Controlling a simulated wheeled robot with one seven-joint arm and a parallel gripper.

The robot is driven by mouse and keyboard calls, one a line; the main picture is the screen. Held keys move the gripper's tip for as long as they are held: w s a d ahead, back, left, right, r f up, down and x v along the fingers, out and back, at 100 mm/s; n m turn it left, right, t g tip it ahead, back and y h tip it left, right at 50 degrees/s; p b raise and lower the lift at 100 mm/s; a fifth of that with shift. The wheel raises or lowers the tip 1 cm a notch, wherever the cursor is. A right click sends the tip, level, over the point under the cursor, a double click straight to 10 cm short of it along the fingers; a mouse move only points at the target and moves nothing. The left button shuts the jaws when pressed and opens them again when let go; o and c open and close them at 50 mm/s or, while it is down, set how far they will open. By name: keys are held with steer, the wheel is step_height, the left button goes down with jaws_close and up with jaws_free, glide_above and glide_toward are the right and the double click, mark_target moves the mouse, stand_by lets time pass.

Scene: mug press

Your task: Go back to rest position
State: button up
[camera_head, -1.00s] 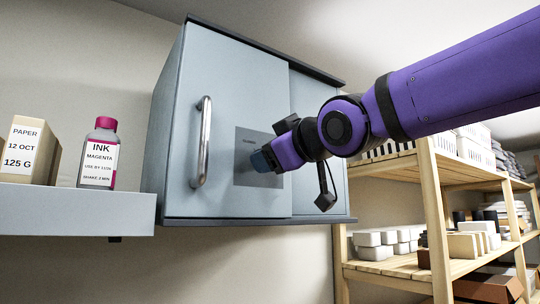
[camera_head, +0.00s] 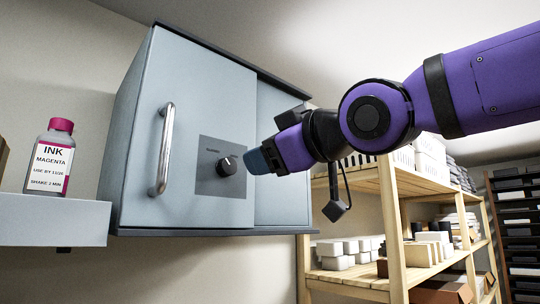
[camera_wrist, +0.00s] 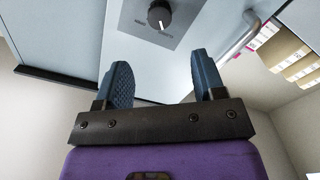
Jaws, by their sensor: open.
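My gripper (camera_head: 258,161) is in front of the grey-blue wall cabinet (camera_head: 200,100), just right of a black round knob (camera_head: 227,165). The knob sits on a darker grey panel (camera_head: 222,187) on the cabinet front. In the wrist view my gripper (camera_wrist: 165,85) has its two blue fingers spread apart with nothing between them. The knob (camera_wrist: 160,14) shows beyond the fingertips, apart from them, with a white mark on its face. My purple arm reaches in from the upper right in the head view.
A metal handle (camera_head: 163,149) stands out from the cabinet door. A shelf (camera_head: 55,219) at left holds a magenta-capped ink bottle (camera_head: 51,158). Wooden racks (camera_head: 395,235) with white boxes stand at right, below my arm. A dark rack (camera_head: 515,230) is at far right.

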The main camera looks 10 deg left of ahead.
steer(key=w+d+f+m+h, duration=0.1)
steer(key=d+f+m+h, duration=0.35)
steer(key=d+f, duration=0.5)
steer(key=w+d+f+m+h, duration=0.2)
steer(key=d+f+m+h, duration=0.4)
steer(key=d, duration=0.6)
steer(key=s+d+f+m+g+h, duration=0.1)
steer(key=s+d+f+m+g, duration=0.2)
steer(key=s+d+f, duration=0.4)
steer(key=s+d+f+m+g+h, duration=0.2)
steer(key=s+d+f, duration=0.5)
steer(key=f, duration=0.5)
steer(key=shift+s+d+m+g, duration=0.2)
steer(key=shift+d+m+g, duration=0.25)
steer(key=shift+m+g, duration=0.2)
